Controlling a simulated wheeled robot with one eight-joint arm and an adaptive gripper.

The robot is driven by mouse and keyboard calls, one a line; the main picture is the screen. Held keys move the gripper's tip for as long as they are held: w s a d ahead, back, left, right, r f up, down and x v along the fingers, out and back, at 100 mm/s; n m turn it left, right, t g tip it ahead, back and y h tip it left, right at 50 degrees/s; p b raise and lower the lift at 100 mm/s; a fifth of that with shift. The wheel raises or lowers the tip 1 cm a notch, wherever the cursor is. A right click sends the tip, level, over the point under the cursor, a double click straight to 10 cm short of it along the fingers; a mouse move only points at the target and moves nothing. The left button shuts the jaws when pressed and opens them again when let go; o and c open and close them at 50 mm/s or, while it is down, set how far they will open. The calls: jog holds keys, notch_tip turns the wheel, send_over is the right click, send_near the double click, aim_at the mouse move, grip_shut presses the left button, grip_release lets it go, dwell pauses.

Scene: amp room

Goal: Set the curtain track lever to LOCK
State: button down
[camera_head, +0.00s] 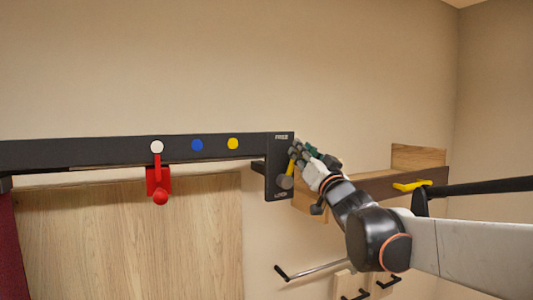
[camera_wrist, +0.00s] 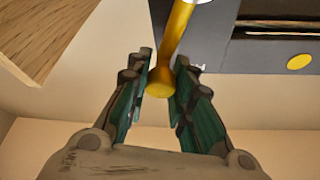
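The yellow curtain track lever (camera_head: 291,163) is on the dark end plate (camera_head: 272,183) of the track, pointing up toward the FREE label (camera_head: 281,137) from a grey round hub (camera_head: 285,182). My gripper (camera_head: 298,149) is at the lever's upper end. In the wrist view, the lever (camera_wrist: 178,35) comes down from the top and its rounded end lies between the two green-padded fingers of my gripper (camera_wrist: 161,80). The fingers are apart, with a gap visible on the right side; contact on the left cannot be told.
The dark track (camera_head: 80,150) carries white, blue and yellow discs (camera_head: 233,143). A red lever with a ball (camera_head: 160,196) hangs below the white disc. A wooden shelf (camera_head: 375,184) with a yellow handle (camera_head: 411,186) is behind my arm. Dark-ended rods (camera_head: 310,270) are below.

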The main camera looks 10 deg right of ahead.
jog(key=w+d+f+m+g+h+b, duration=0.1)
jog(key=d+f+m+g+h+b, duration=0.2)
jog(key=f+m, duration=0.5)
jog(key=shift+w+d+f+m+g+h+b, duration=0.15)
jog(key=shift+w+d+m+g+h+b, duration=0.65)
jog(key=shift+m, duration=3.5)
jog(key=shift+s+d+f+t, duration=0.1)
jog(key=shift+s+d+t, duration=0.3)
jog(key=shift+s, duration=0.05)
jog(key=c, duration=1.4)
grip_release()
jog(key=shift+h, duration=0.4)
jog(key=s, duration=1.2)
jog(key=shift+a, duration=0.45)
